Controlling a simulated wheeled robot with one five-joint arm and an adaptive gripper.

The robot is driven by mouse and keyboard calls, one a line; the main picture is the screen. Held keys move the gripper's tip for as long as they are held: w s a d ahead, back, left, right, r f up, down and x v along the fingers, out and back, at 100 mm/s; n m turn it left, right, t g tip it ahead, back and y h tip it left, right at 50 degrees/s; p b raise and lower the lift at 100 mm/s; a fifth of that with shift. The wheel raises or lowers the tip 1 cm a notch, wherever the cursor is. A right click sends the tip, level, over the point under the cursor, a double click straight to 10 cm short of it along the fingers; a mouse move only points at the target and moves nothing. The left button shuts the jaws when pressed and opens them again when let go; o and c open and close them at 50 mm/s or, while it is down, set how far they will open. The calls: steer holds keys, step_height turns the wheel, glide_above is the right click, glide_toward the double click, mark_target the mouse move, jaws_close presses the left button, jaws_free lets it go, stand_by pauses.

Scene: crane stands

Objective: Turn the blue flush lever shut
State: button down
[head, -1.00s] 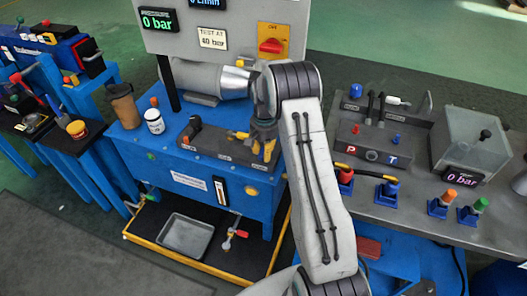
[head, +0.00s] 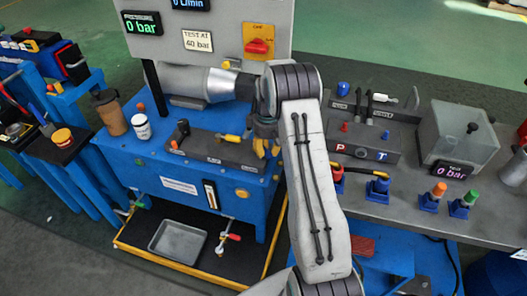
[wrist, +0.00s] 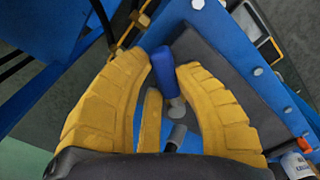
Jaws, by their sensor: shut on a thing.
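The blue flush lever (wrist: 163,75) stands between the tips of my gripper's yellow fingers (wrist: 165,72) in the wrist view. My gripper is shut on it. A light grey stem (wrist: 177,108) shows below the blue grip. In the head view my gripper (head: 267,147) is at the right end of the dark valve block (head: 215,150) on the blue bench, and the lever is hidden behind my arm and fingers. A narrow yellow piece (wrist: 149,120) lies between the fingers; I cannot tell what it is.
A yellow-handled lever (head: 228,137) is on the same block. A white jar (head: 141,126) and brown cup (head: 110,113) stand left. A panel (head: 215,22) with a red switch (head: 258,46) rises behind. A grey bench (head: 410,215) with coloured fittings is right.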

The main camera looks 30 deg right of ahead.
steer(key=n, duration=0.1)
steer(key=d+n, duration=0.1)
steer(key=n, duration=0.1)
steer(key=shift+w+d+f+n, duration=0.1)
steer(key=shift+w+d+n, duration=0.15)
steer(key=shift+w+n, duration=0.05)
steer(key=shift+w+d+n+p, duration=0.15)
steer(key=shift+w+d+n, duration=0.15)
steer(key=shift+n, duration=0.55)
steer(key=shift+w+d+n+p, duration=0.15)
steer(key=shift+w+d+n, duration=0.1)
steer(key=shift+n, duration=0.6)
steer(key=c, duration=0.9)
jaws_free()
steer(key=shift+w, duration=0.1)
steer(key=shift+r, duration=6.05)
